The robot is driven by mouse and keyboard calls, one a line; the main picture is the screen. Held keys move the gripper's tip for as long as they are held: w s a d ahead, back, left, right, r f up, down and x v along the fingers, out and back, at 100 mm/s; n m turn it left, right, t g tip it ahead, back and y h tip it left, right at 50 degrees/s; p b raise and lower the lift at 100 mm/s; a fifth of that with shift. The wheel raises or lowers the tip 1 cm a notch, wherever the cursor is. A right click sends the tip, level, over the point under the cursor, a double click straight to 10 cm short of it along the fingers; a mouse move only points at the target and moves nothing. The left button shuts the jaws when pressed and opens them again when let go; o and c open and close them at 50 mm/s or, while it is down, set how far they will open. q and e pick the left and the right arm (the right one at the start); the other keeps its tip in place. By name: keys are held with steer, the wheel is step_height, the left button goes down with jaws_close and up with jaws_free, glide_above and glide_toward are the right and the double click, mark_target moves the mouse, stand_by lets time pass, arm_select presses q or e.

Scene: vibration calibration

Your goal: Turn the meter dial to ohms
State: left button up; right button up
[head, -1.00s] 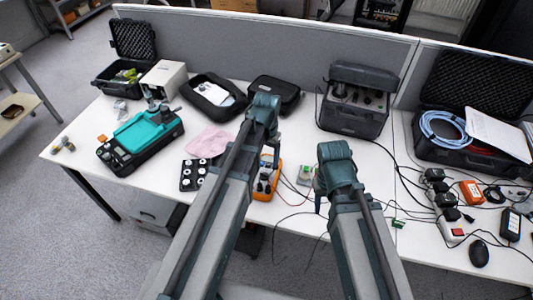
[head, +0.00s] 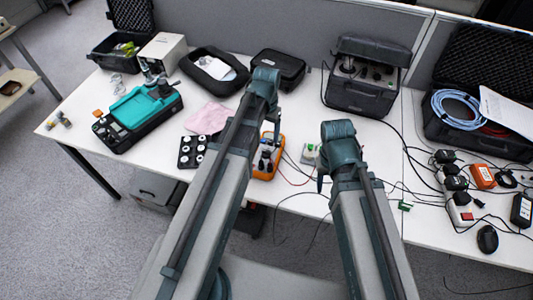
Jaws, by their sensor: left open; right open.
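The orange meter (head: 266,171) lies on the white table just right of my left forearm, which covers part of it. Its dial face is partly hidden, so I cannot read the dial setting. My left gripper (head: 268,151) is open, small and mostly hidden by its arm, and appears to be over the meter; I cannot tell whether it touches. My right gripper (head: 320,184) is open and points down right of the meter, largely hidden behind its arm.
A black tray with white round pieces (head: 191,152) and a pink cloth (head: 209,117) lie left of the meter. A small green-and-white box (head: 310,153) and thin wires lie right of it. A black case (head: 364,80) stands behind. Cables and power strips crowd the right.

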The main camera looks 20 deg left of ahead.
mark_target(267, 151)
arm_select(q)
step_height(267, 151, down, 9)
steer(key=b, duration=0.8)
steer(key=shift+f, duration=0.1)
arm_select(e)
step_height(267, 151, down, 9)
steer(key=shift+f, duration=0.15)
arm_select(q)
jaws_close()
